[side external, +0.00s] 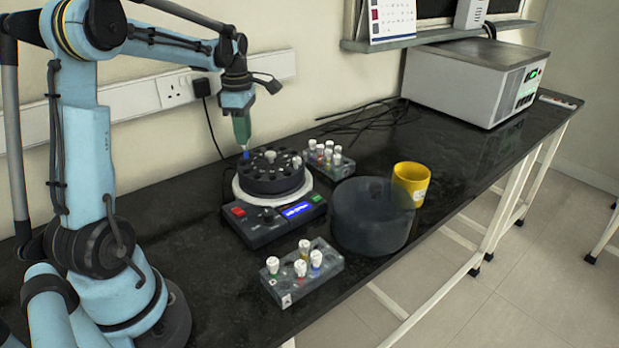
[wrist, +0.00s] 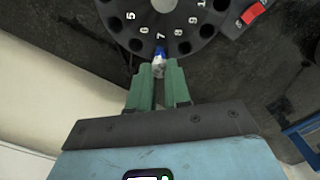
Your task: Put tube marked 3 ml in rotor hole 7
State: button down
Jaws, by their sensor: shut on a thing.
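The dark rotor (side external: 271,179) sits on a centrifuge base (side external: 275,222) with a lit blue display. In the wrist view the rotor (wrist: 183,28) shows white hole numbers, with the 7 nearest my gripper. My gripper (side external: 244,143) is at the rotor's back left edge. In the wrist view its green fingers (wrist: 159,72) are shut on a small tube (wrist: 159,66) with a whitish top and blue below. The tube is at the rim by number 7. Whether its lower end is in hole 7 is hidden, and its volume mark cannot be read.
A grey rack (side external: 328,288) with several white-capped tubes stands in front, and another rack (side external: 341,171) behind right. A dark round bowl or lid (side external: 371,222) and a yellow mug (side external: 411,181) stand to the right. A grey box (side external: 470,83) is at the back.

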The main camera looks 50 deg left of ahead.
jog(key=shift+f, duration=1.1)
jog(key=c, duration=0.7)
grip_release()
jog(key=shift+r, duration=0.1)
jog(key=shift+r, duration=2.9)
